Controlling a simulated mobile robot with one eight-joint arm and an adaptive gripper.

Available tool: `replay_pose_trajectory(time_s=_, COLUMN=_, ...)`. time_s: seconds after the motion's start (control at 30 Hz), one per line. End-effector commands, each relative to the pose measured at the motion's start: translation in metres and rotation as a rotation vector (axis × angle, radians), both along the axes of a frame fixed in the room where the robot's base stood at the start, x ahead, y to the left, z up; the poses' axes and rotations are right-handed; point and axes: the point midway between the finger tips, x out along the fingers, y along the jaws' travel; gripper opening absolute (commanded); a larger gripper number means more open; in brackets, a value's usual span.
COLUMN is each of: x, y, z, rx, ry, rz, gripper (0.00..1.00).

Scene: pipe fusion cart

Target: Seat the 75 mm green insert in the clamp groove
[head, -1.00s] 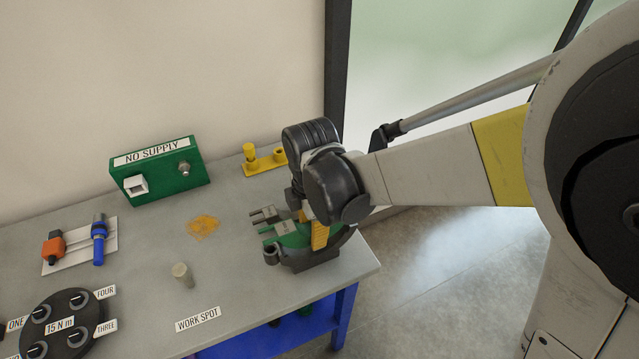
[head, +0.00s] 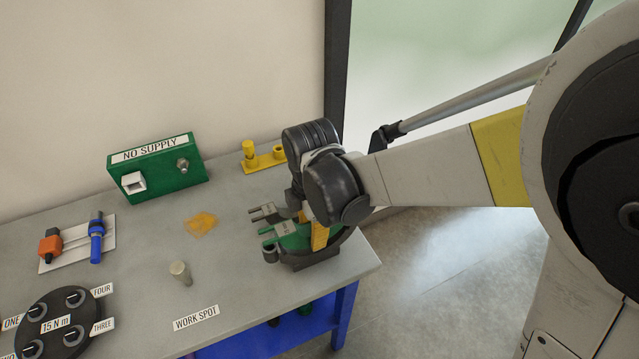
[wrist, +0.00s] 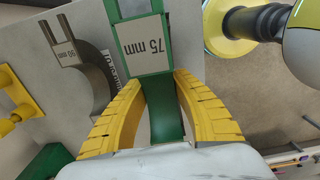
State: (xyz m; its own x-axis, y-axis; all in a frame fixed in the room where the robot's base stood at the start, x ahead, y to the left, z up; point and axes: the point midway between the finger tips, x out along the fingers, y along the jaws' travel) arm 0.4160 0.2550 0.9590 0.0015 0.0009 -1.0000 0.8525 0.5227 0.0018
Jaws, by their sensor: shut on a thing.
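The green insert shows in the wrist view (wrist: 166,120), with its "75 mm" label plate facing the camera. My gripper (wrist: 160,84) has its two yellow fingers closed on the insert's green body, one on each side. In the head view the green insert (head: 291,240) is at the right end of the table, under my wrist, with a yellow finger (head: 319,236) beside it. A dark grey clamp-like base (head: 317,261) lies just below it. The groove is hidden, so I cannot tell whether the insert touches or sits in it.
A grey piece labelled "50 mm" (wrist: 66,52) lies beside the green insert. A green "NO SUPPLY" box (head: 158,170), yellow stand (head: 263,161), small grey cylinder (head: 180,273) and dark round dial plate (head: 55,322) stand on the table. The table's middle is mostly clear.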

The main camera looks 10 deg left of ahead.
Motion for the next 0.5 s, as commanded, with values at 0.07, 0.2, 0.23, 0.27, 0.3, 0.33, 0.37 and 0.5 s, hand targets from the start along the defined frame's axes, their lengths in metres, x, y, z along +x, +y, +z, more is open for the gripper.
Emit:
replay_pose_trajectory(time_s=0.07, x=0.0, y=0.0, z=-0.003, rx=0.0, ry=0.0, rz=0.0, gripper=0.0)
replay_pose_trajectory(time_s=0.2, x=0.0, y=0.0, z=-0.006, rx=0.0, ry=0.0, rz=0.0, gripper=0.0)
replay_pose_trajectory(time_s=0.23, x=0.0, y=0.0, z=-0.007, rx=0.0, ry=0.0, rz=0.0, gripper=0.0)
replay_pose_trajectory(time_s=0.27, x=0.0, y=0.0, z=-0.008, rx=0.0, ry=0.0, rz=0.0, gripper=0.0)
replay_pose_trajectory(time_s=0.3, x=0.0, y=0.0, z=-0.009, rx=0.0, ry=0.0, rz=0.0, gripper=0.0)
replay_pose_trajectory(time_s=0.33, x=0.0, y=0.0, z=-0.009, rx=0.0, ry=0.0, rz=0.0, gripper=0.0)
replay_pose_trajectory(time_s=0.37, x=0.0, y=0.0, z=-0.01, rx=0.0, ry=0.0, rz=0.0, gripper=0.0)
replay_pose_trajectory(time_s=0.5, x=0.0, y=0.0, z=-0.013, rx=0.0, ry=0.0, rz=0.0, gripper=0.0)
